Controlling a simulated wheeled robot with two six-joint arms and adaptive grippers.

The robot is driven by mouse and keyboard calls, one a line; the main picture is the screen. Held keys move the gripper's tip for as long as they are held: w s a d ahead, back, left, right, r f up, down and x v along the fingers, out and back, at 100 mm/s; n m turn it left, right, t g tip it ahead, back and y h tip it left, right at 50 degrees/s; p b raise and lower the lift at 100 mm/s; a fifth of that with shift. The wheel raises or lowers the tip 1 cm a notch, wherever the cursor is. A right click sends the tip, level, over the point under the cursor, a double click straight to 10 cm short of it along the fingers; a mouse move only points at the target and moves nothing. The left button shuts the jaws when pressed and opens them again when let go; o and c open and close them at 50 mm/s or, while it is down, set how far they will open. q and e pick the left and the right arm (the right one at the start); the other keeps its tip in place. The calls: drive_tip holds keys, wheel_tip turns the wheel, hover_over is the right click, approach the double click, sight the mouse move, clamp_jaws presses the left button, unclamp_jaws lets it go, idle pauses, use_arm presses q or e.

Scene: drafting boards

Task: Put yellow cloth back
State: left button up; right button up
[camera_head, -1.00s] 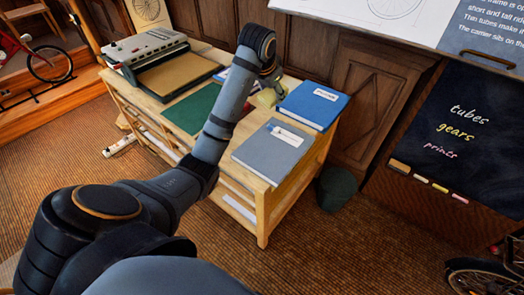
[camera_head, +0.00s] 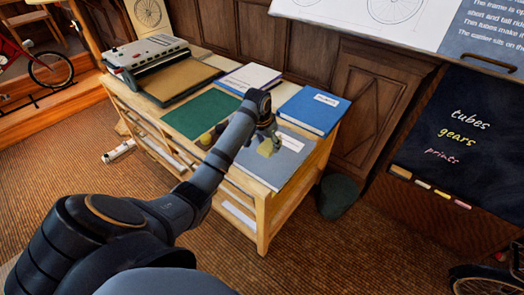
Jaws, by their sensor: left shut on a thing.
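The yellow cloth (camera_head: 266,149) is a small pale yellow piece in my left gripper (camera_head: 269,138). The left gripper is shut on it, over the grey binder (camera_head: 282,160) at the right front of the wooden desk. I cannot tell whether the cloth touches the binder. My left arm crosses the desk's front and hides part of it. My right gripper is out of view.
A blue binder (camera_head: 313,109), a white binder (camera_head: 250,77), a green mat (camera_head: 200,113) and a typewriter-like machine (camera_head: 150,58) lie on the desk. Small round items (camera_head: 206,139) sit by the mat. A dark green bin (camera_head: 337,195) stands right of the desk.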

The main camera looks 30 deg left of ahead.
use_arm(q)
hover_over(262, 158)
wheel_tip(262, 158, down, 4)
drive_tip(key=shift+d+f, duration=0.1)
drive_tip(key=shift+d, duration=0.05)
drive_tip(key=shift+f+p, duration=0.4)
drive_tip(key=shift+f, duration=1.25)
drive_tip(key=shift+f, duration=0.15)
drive_tip(key=o, duration=1)
drive_tip(key=v, duration=1.2)
drive_tip(key=shift+w, duration=0.1)
